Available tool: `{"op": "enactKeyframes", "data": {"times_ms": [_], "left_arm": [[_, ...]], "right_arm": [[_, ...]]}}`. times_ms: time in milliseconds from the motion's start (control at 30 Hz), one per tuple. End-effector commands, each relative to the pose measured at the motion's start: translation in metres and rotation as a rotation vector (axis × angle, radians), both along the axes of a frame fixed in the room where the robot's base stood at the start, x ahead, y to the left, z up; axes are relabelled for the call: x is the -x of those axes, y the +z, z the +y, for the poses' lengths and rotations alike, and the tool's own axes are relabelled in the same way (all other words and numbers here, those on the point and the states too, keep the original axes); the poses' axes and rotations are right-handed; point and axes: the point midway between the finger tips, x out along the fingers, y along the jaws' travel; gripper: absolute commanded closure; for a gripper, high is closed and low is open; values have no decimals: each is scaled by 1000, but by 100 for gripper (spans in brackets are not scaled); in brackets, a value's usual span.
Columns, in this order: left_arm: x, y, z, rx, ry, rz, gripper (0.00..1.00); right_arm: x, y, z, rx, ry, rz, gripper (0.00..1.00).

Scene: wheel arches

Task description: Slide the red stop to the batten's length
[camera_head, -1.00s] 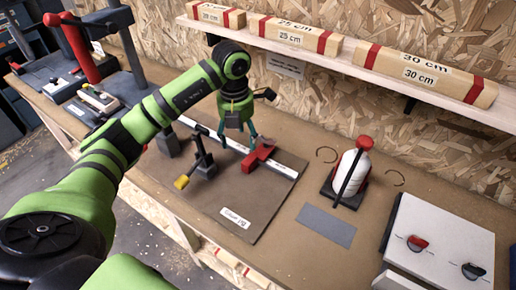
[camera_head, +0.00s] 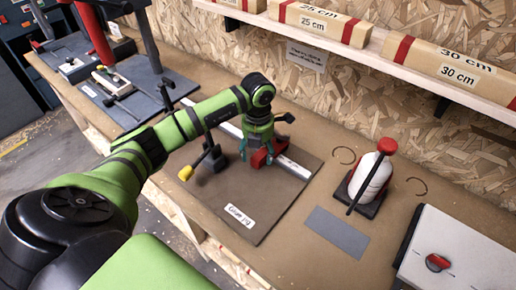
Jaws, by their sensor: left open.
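The red stop (camera_head: 260,158) sits on the pale rail (camera_head: 293,165) of the jig board (camera_head: 274,206), in the board's middle. My left gripper (camera_head: 254,154) is open and pointing down at the red stop, its fingers beside or around it; I cannot tell if they touch. The gripper hides part of the stop and rail. Battens lie on the shelf above: one marked 20 cm (camera_head: 240,5), one marked 25 cm (camera_head: 319,23) and one marked 30 cm (camera_head: 455,71). My right gripper is not in view.
A dark clamp with a yellow-tipped lever (camera_head: 186,173) stands left of the stop. A white bottle with a red top (camera_head: 372,178) stands on a dark base at the right. A grey pad (camera_head: 337,232) lies before it. A white panel with a red knob (camera_head: 437,263) is at the front right.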

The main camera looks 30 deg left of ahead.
Motion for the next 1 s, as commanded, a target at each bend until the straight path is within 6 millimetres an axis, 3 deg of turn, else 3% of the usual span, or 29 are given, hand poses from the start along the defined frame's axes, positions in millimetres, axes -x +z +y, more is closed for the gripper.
{"op": "enactKeyframes", "data": {"times_ms": [200, 367, 400, 567, 800, 1000], "left_arm": [[0, -1, 0, 0, 0, 0, 33], [0, -1, 0, 0, 0, 0, 97], [0, 0, 0, 0, 0, 0, 100], [0, 0, -5, 1, -2, 0, 100], [3, 0, -44, 1, -4, -1, 100], [4, 0, -50, -1, 0, 1, 100]], "right_arm": [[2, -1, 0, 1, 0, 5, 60], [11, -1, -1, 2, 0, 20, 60], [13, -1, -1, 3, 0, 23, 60], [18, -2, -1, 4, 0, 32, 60], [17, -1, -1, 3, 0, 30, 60], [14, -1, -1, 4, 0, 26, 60]]}}
